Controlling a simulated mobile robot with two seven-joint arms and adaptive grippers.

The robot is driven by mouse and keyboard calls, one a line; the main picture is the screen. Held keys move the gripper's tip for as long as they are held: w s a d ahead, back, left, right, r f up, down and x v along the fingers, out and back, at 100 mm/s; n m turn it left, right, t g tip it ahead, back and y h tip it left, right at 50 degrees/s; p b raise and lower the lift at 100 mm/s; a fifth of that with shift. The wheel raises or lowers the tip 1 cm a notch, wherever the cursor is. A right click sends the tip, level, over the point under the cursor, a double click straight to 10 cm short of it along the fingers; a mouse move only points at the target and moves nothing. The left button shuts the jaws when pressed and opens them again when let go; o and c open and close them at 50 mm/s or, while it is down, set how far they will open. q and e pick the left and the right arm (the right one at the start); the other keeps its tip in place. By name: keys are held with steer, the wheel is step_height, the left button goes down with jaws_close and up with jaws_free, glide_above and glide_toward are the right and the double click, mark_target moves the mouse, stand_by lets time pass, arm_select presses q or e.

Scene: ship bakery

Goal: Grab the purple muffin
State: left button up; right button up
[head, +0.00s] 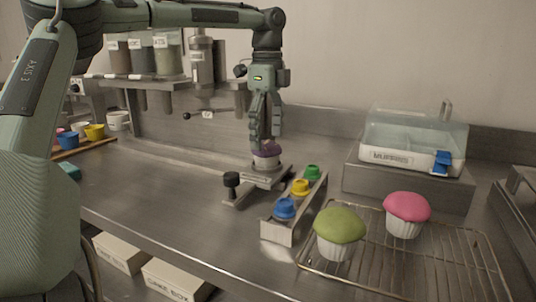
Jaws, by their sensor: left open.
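The purple muffin (266,158) stands in a pale cup on a metal stand (270,178) near the middle of the counter. My left gripper (265,140) points down directly over it, with its fingertips at the muffin's purple top. The fingers partly cover the muffin, and I cannot tell whether they touch it. The left gripper is open. My right gripper is not in view.
A green muffin (339,226) and a pink muffin (407,208) stand on a wire rack (455,262) at the right. Blue, yellow and green pieces (300,187) sit on a metal block beside the stand. A clear-lidded box (412,140) is behind. The counter's left middle is clear.

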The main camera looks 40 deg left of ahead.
mark_target(266, 141)
arm_select(q)
steer(key=f, duration=0.3)
steer(key=shift+a+f, duration=0.2)
steer(key=shift+f, duration=0.3)
steer(key=c, duration=0.7)
steer(key=shift+c, duration=1.3)
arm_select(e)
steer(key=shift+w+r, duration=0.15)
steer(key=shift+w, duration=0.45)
